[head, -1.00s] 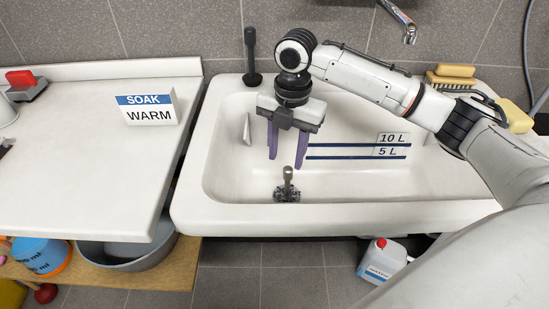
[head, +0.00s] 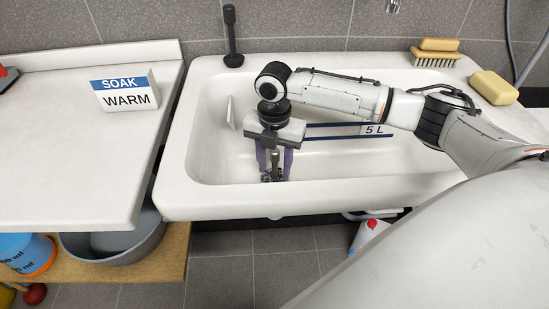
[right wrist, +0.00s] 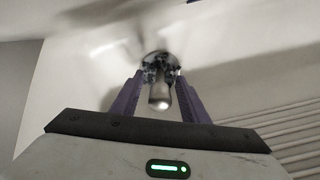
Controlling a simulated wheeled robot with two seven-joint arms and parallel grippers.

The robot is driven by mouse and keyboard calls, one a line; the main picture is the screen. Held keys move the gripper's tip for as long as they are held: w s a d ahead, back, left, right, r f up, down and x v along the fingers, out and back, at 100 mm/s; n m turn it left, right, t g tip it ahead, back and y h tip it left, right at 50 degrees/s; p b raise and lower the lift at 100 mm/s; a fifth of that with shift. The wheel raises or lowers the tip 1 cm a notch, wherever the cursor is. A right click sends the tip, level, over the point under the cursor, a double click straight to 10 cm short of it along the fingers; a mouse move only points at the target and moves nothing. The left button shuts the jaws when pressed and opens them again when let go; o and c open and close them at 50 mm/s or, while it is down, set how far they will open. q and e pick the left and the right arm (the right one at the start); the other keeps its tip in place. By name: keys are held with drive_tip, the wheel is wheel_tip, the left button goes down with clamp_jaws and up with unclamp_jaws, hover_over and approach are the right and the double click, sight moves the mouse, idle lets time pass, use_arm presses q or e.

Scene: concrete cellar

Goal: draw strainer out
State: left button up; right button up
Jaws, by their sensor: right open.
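The strainer (head: 273,160) sits low in the white sink (head: 215,165), a grey knobbed stem over a dark drain fitting. In the right wrist view the strainer's rounded knob (right wrist: 159,100) points toward the camera, with its dark base behind it at the drain. My right gripper (head: 273,172) is down in the basin with its purple fingers on either side of the stem. In the right wrist view the right gripper (right wrist: 157,90) is open, with gaps beside the knob. The gripper body partly hides the strainer from the head. My left gripper is out of view.
A black plunger-like tool (head: 232,40) stands on the sink's back rim. A brush (head: 436,52) and a yellow sponge (head: 494,88) lie at the right. A SOAK WARM sign (head: 125,92) stands on the left counter. The basin walls surround my right gripper.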

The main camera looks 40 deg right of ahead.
drive_tip(key=shift+c, duration=0.5)
clamp_jaws()
drive_tip(key=c, duration=0.8)
unclamp_jaws()
clamp_jaws()
drive_tip(key=shift+r+p, duration=1.3)
drive_tip(key=shift+p, duration=0.35)
wheel_tip(320, 180, up, 4)
drive_tip(key=p, duration=0.5)
drive_tip(key=shift+p, duration=0.3)
